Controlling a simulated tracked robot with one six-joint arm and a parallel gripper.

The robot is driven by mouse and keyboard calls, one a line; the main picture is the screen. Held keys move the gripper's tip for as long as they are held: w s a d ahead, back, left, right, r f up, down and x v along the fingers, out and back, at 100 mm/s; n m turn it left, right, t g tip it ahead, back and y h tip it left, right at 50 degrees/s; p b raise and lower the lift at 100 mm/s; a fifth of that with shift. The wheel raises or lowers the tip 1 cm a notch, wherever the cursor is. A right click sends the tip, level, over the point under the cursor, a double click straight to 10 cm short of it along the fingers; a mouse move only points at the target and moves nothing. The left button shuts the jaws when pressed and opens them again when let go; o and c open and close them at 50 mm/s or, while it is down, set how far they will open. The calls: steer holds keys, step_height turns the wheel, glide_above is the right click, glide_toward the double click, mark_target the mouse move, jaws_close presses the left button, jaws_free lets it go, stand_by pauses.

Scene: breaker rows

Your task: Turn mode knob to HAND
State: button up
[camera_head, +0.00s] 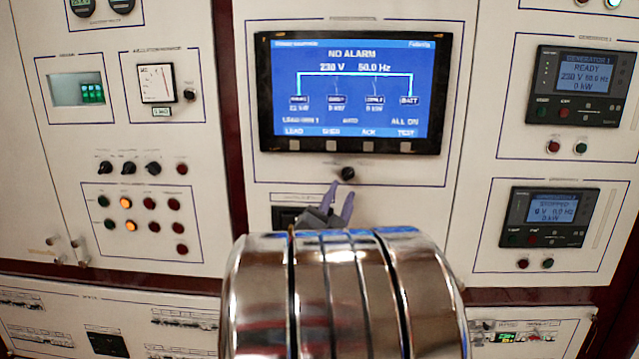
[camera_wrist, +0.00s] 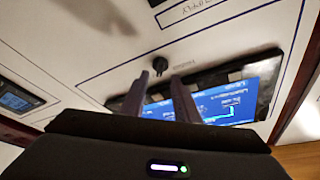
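A small black round knob (camera_head: 347,173) sits on the cream panel just below the middle of the large blue display (camera_head: 350,90). The small label beside it is too blurred to read, and I cannot tell its pointer position. In the wrist view the knob (camera_wrist: 160,64) stands just beyond the fingertips, roughly between them. My gripper (camera_head: 341,196) is open and empty, its two purple-grey fingers apart. In the wrist view the fingers (camera_wrist: 160,79) point toward the knob, with no visible contact. The display reads "NO ALARM", "230 V 50.0 Hz" and, lower down, what looks like "AUTO".
A dark recessed unit (camera_head: 288,215) sits below the knob, partly hidden by my gripper. Generator controllers (camera_head: 585,85) and (camera_head: 550,218) are on the right panel. The left panel has several black knobs (camera_head: 104,168) and lit orange buttons (camera_head: 127,203).

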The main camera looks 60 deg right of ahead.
mark_target(347, 177)
steer(key=shift+x, duration=2.7)
jaws_close()
steer(key=shift+r, duration=0.1)
